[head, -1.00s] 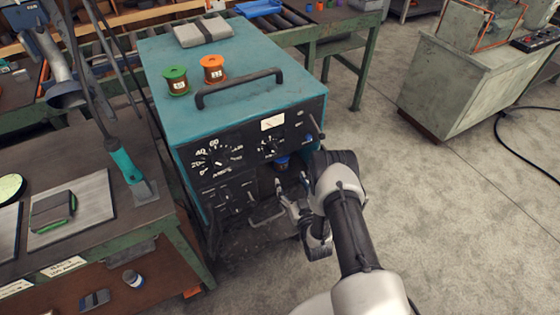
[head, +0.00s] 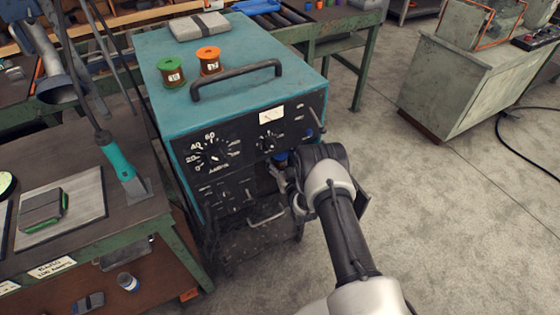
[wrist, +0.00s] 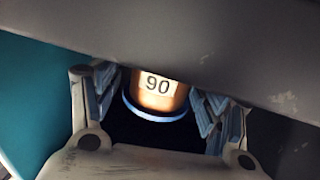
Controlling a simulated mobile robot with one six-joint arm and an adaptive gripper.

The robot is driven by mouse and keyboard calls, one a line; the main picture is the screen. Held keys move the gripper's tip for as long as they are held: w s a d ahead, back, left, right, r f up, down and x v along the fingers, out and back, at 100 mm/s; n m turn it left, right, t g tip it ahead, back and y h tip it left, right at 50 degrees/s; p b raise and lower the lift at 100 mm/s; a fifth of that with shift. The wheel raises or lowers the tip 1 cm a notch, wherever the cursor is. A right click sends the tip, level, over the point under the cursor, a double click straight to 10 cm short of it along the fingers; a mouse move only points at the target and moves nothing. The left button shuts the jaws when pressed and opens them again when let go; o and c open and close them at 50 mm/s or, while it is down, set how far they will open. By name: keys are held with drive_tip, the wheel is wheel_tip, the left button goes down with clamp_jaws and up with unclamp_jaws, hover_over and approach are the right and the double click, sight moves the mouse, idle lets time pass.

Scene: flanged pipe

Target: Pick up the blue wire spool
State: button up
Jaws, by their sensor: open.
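The blue wire spool (wrist: 158,95) shows in the wrist view with a copper-coloured winding, a white "90" label and a blue rim at its lower end. Its upper part is hidden by a grey panel edge. In the head view only a bit of its blue (head: 281,156) shows at the front of the teal welding machine. My gripper (wrist: 156,100) is open, with one finger on each side of the spool in the wrist view. I cannot tell whether the fingers touch it. In the head view my gripper (head: 282,178) is at the machine's front, partly hidden by my wrist.
The teal machine (head: 235,105) carries a green spool (head: 172,72), an orange spool (head: 208,60) and a black handle (head: 236,82) on top. A workbench (head: 130,215) stands at the left.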

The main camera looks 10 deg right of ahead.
drive_tip(key=c, duration=1.5)
drive_tip(key=shift+r, duration=0.15)
drive_tip(key=shift+c, duration=0.2)
